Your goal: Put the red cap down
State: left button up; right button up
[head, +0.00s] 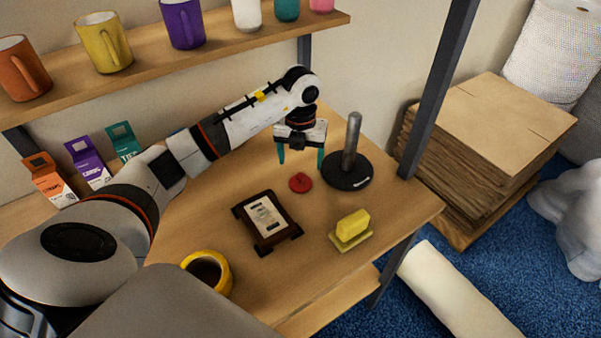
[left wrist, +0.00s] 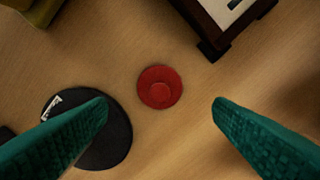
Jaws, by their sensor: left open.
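The red cap (head: 300,182) lies flat on the wooden table, between the dark-framed stand and the round black base of a post. In the left wrist view the red cap (left wrist: 160,87) is a round disc with a smaller raised round part, lying between and beyond the fingertips. My left gripper (head: 301,170) is open and empty, with its teal fingers pointing down above the table by the cap. Its two fingers also show in the left wrist view (left wrist: 160,104), wide apart and clear of the cap. My right gripper is in neither view.
A metal post on a black base (head: 347,172) stands just right of the cap. A dark wooden frame (head: 287,231), a yellow block on a dish (head: 351,229) and yellow tape (head: 222,265) sit nearer. Mugs line the shelf (head: 150,56) above. Bare table lies between them.

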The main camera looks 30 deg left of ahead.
aim_at(301, 175)
pick_arm(q)
notch_tip(301, 175, up, 5)
jog(key=shift+r+b, duration=0.15)
jog(key=shift+b, duration=0.15)
dwell(0.4)
